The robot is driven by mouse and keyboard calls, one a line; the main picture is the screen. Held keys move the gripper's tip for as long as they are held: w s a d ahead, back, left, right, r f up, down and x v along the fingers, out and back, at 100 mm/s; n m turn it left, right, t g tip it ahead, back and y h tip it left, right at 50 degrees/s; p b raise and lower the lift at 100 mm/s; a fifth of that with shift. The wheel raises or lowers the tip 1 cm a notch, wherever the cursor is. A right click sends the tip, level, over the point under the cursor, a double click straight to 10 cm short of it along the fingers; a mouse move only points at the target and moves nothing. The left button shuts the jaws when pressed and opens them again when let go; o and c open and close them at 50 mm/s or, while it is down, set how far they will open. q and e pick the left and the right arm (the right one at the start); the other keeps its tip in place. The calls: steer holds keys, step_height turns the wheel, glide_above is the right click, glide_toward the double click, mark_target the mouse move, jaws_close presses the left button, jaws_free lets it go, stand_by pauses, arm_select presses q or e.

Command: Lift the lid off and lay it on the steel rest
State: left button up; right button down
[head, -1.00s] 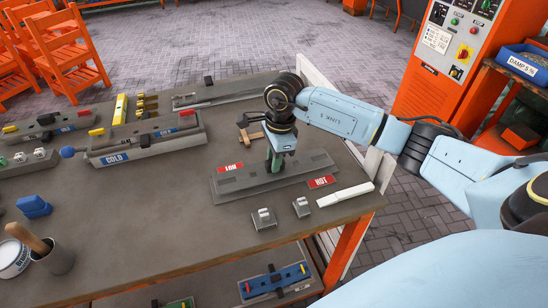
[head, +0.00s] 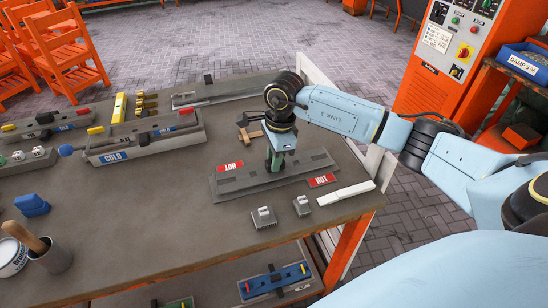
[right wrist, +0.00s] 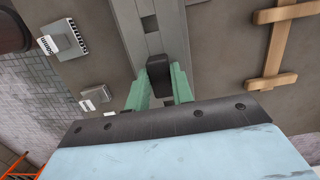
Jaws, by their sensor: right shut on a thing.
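A long grey lid (head: 243,182) with slots along its top lies lengthwise over the flat grey steel rest (head: 226,197), between two red HOT labels. I cannot tell whether it touches the rest. My right gripper (head: 275,165) points down at the lid's middle and is shut on its black handle. In the right wrist view, the green fingers (right wrist: 160,85) close on either side of the dark handle (right wrist: 160,66), with the slotted lid (right wrist: 150,25) below. My left gripper is not in view.
A wooden piece (head: 251,131) lies behind the rest. Two small metal blocks (head: 263,217) and a white bar (head: 346,193) lie in front, near the table edge. A COLD box (head: 145,146) stands to the left. The table's front middle is clear.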

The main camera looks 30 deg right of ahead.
steer(key=shift+f+b, duration=0.45)
steer(key=shift+b, duration=0.15)
stand_by(0.7)
steer(key=c, duration=0.7)
jaws_free()
steer(key=shift+r+p, duration=2.3)
steer(key=shift+r, duration=1.25)
